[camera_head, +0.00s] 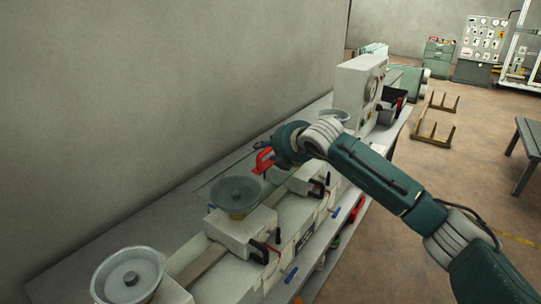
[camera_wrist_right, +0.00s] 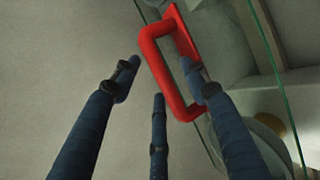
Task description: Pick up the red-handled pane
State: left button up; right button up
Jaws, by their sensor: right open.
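The pane is a clear glass sheet with a greenish edge (camera_wrist_right: 276,75), standing over the bench machine. Its red handle (camera_head: 263,161) is a loop on a red plate. It also shows in the right wrist view as a red handle (camera_wrist_right: 161,72). My right gripper (camera_head: 273,147) is at the handle, its fingers spread open. In the wrist view the right gripper (camera_wrist_right: 160,80) has the handle's long bar between its left and right fingers. The right finger overlaps the loop's opening; I cannot tell whether any finger touches. My left gripper is not in view.
Round metal pans (camera_head: 129,276) sit along the machine on the bench. A white cabinet with a dial (camera_head: 359,88) stands farther along. A grey wall (camera_head: 160,90) runs close behind the bench. Open brown floor (camera_head: 470,160) lies to the right.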

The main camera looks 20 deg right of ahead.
jog(key=shift+w+a+f, duration=0.1)
jog(key=shift+w+f, duration=0.25)
jog(key=shift+w, duration=0.1)
grip_shut()
jog(key=shift+r, duration=0.3)
jog(key=shift+r, duration=0.15)
